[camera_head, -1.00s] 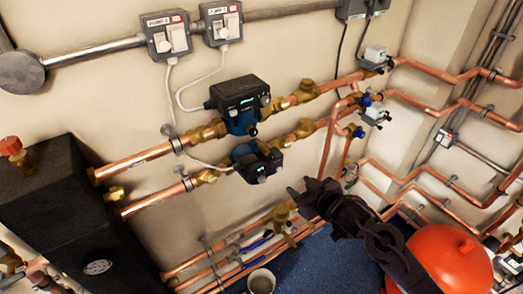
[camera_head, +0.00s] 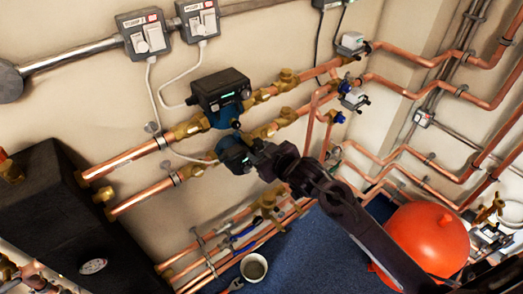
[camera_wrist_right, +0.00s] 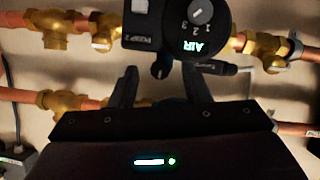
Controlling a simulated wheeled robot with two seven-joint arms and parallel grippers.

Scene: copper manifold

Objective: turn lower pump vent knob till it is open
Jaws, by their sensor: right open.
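The lower pump (camera_head: 234,156) is a dark control head on a blue body in the lower copper pipe, partly covered by my right gripper. In the right wrist view the pump head (camera_wrist_right: 158,22) carries a dial, numbers and a lit "AIR" display. A small dark knob (camera_wrist_right: 160,70) sticks out by its edge; whether it is the vent knob I cannot tell. My right gripper (camera_head: 256,155) is at the pump's right front. In the wrist view its fingers (camera_wrist_right: 161,82) are apart, one on each side of the small knob, with no clear contact. My left gripper is not in view.
The upper pump (camera_head: 219,92) sits just above on the parallel pipe. Brass valves (camera_head: 287,115) flank both pumps. Switch boxes (camera_head: 144,34) are on the wall. A red vessel (camera_head: 428,240) and a bucket (camera_head: 254,267) stand lower down. Blue floor (camera_head: 310,255) is partly free.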

